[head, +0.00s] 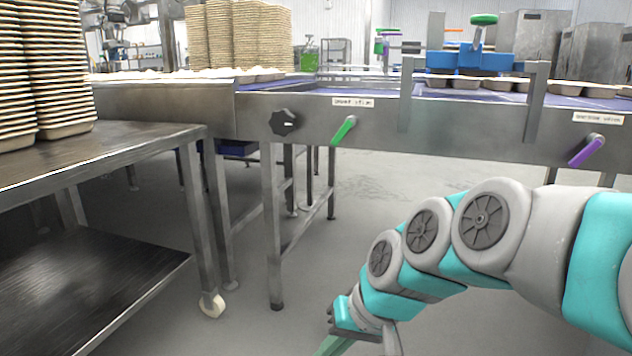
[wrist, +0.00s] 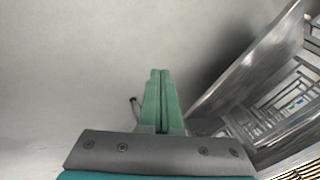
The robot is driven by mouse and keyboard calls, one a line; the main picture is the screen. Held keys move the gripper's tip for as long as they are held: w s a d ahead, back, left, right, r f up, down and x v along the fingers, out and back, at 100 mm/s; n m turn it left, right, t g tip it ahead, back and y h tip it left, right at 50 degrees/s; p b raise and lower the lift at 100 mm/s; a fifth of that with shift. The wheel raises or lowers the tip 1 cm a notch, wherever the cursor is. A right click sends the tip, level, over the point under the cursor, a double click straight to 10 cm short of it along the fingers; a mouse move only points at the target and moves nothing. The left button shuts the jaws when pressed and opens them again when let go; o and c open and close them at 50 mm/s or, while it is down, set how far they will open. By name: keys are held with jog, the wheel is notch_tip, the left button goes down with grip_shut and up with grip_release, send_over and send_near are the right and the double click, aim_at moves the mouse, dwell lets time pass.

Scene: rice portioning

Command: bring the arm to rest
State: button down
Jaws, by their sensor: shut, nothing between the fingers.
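My gripper (wrist: 160,75) shows in the wrist view with its two green fingers side by side and touching. It is shut and holds nothing. In the head view my arm reaches in from the right edge and bends down to the lower middle. Part of my gripper (head: 330,347) shows there at the bottom edge, low over the floor, and its fingertips are cut off. It is apart from the conveyor and the table.
A steel conveyor (head: 375,120) with a green lever (head: 343,131) and a purple lever (head: 587,150) crosses ahead. A steel table (head: 110,150) at the left bears stacked trays (head: 45,70). Grey floor (head: 260,330) between them and my arm is clear.

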jog(key=s+d+f+m+g+h, duration=0.1)
jog(key=s+d+f+g+h, duration=0.2)
jog(key=s+d, duration=0.45)
jog(key=s+d+f+g+h, duration=0.15)
jog(key=s+d+f, duration=0.35)
jog(key=s, duration=0.5)
notch_tip(320, 180, up, 14)
jog(key=s+p, duration=0.1)
jog(key=p, duration=1.3)
jog(key=shift+d+h+p, duration=0.35)
jog(key=shift+d, duration=0.1)
jog(key=c, duration=1.5)
grip_release()
jog(key=shift+s+t, duration=0.1)
jog(key=shift+t, duration=0.15)
